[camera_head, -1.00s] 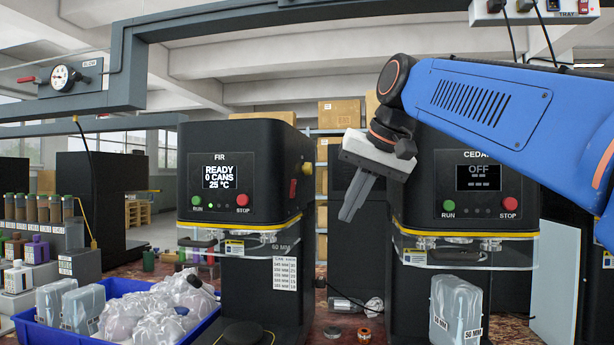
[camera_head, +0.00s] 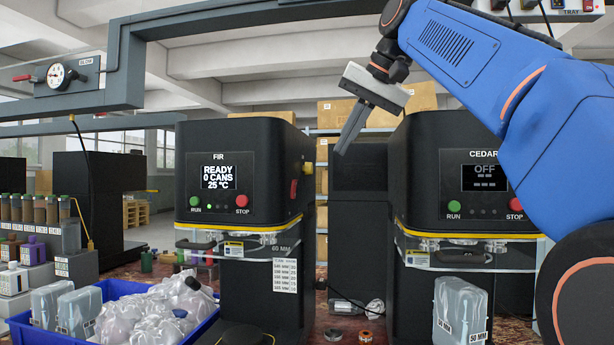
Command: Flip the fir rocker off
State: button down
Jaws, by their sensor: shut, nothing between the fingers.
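The black FIR machine (camera_head: 250,150) stands left of centre. Its lit screen (camera_head: 218,176) reads READY, 0 CANS, 25 °C. Below it are a green RUN button (camera_head: 195,201) and a red STOP button (camera_head: 242,201). A red part (camera_head: 293,189) shows on its right side, too small to identify. A white power strip with switches (camera_head: 572,12) is at the upper right, partly hidden by my arm and cut by the frame. I cannot make out which switch is the fir rocker. My gripper (camera_head: 343,150) is shut and empty, raised between the two machines, pointing down-left.
The black CEDAR machine (camera_head: 462,140), screen OFF, stands right of centre under my arm. A dark overhead beam with a gauge (camera_head: 60,76) spans the upper left. A blue crate (camera_head: 200,333) of bags is at the lower left.

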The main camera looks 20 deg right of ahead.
send_near(295, 189)
jog(key=d+x, duration=0.1)
jog(key=x, duration=0.5)
jog(key=shift+w+d, duration=0.25)
jog(key=shift+r, duration=0.1)
dwell(0.4)
jog(key=shift+w+a, duration=0.15)
jog(key=shift+a, duration=0.05)
jog(key=shift+r, duration=0.15)
jog(key=shift+r, duration=0.7)
